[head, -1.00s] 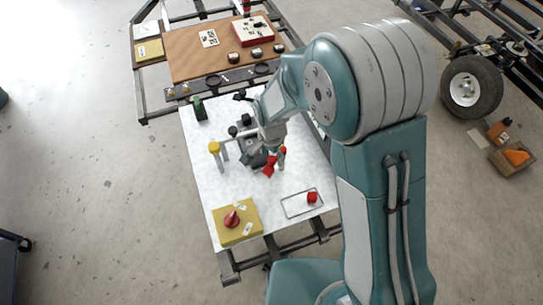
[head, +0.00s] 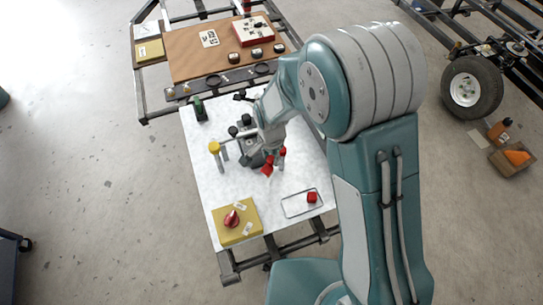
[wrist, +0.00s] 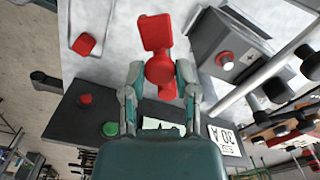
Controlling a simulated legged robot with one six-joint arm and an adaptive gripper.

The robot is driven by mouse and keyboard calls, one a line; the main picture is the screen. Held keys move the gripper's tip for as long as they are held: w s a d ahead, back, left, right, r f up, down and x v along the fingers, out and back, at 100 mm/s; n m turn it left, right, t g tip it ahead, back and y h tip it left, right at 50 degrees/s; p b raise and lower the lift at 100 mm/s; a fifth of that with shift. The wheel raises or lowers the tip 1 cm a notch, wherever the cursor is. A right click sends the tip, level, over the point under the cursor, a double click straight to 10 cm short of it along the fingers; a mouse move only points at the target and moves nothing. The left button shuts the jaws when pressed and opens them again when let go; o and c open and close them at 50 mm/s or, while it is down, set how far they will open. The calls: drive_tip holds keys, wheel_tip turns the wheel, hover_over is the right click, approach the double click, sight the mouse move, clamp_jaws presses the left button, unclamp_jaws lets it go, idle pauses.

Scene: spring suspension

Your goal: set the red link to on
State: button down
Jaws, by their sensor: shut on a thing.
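The red link (wrist: 159,68) has a round hub, a flat paddle above it and a short leg below it in the wrist view. My gripper (wrist: 160,72) is shut on it, with one finger on each side of the hub. In the head view my gripper (head: 268,152) is low over the white table, and the link's red paddle (head: 267,169) shows just below it. My gripper hides much of the link and its mount there. I cannot read an on or off mark beside the link.
A yellow block with a red knob (head: 232,218) stands at the table's front left. A red cube (head: 312,197) lies in a shallow tray at front right. A yellow-topped post (head: 214,147) stands left of my gripper. The wrist view shows a grey box with a red button (wrist: 225,58).

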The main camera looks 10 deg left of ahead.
drive_tip(key=shift+w+a+f+m, duration=0.1)
drive_tip(key=shift+w+a+m, duration=0.7)
drive_tip(key=shift+m, duration=1.65)
drive_tip(key=shift+w+a+m, duration=0.4)
drive_tip(key=shift+w+m, duration=0.75)
drive_tip(key=shift+m, duration=1.25)
drive_tip(key=shift+w+a+f+m, duration=0.1)
drive_tip(key=shift+w+a+m, duration=0.7)
drive_tip(key=shift+m, duration=1.65)
drive_tip(key=shift+w+d, duration=0.2)
drive_tip(key=shift+w, duration=0.05)
drive_tip(key=shift+c, duration=1.9)
unclamp_jaws()
drive_tip(key=shift+a, duration=0.15)
drive_tip(key=shift+r, duration=0.1)
